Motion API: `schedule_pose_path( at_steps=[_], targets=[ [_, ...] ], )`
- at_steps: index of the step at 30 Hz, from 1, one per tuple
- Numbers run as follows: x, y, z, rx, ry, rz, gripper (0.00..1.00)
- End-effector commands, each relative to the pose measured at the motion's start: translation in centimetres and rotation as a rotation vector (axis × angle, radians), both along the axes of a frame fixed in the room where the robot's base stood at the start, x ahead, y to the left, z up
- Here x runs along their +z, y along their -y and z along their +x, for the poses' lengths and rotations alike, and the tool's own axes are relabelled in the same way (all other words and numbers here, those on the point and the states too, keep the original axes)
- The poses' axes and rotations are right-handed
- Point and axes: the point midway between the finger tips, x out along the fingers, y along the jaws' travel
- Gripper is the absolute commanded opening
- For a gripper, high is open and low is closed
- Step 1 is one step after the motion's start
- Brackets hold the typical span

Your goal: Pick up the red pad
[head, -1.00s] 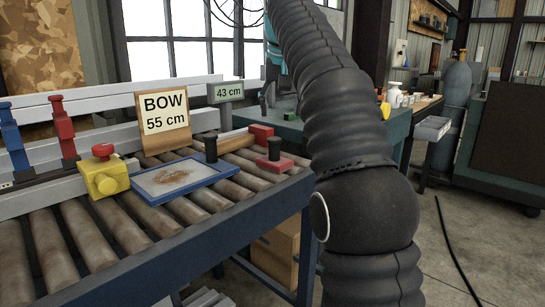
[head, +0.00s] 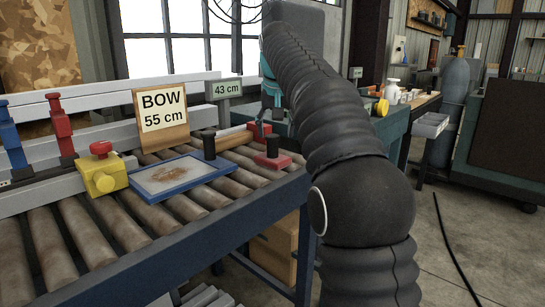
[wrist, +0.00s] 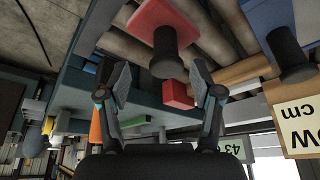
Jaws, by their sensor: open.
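The red pad (head: 285,162) with an upright black handle lies on the rollers near the conveyor's right edge. In the wrist view the red pad (wrist: 150,17) is at the top, its black handle (wrist: 166,58) pointing between the fingers. My gripper (wrist: 160,78) is open, with a finger on either side of the handle's line and nothing held. In the head view my gripper (head: 260,128) is just behind the pad, partly hidden by my arm. I cannot tell its exact distance from the handle.
A blue-framed board (head: 215,170) with a black handle lies left of the pad. A red-ended wooden bar (head: 235,138) lies behind it. A yellow box (head: 103,176) and the BOW sign (head: 163,115) stand farther left. A green bench (head: 394,125) is behind my arm.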

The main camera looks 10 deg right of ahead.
Motion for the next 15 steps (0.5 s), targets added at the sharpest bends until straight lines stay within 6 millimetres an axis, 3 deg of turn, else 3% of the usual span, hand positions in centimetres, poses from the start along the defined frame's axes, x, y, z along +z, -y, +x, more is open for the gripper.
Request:
schedule_pose_path(
  at_steps=[15],
  targets=[
    [-4.6,-0.4,2.4,0.000,0.000,0.000,0.65]
  ],
)
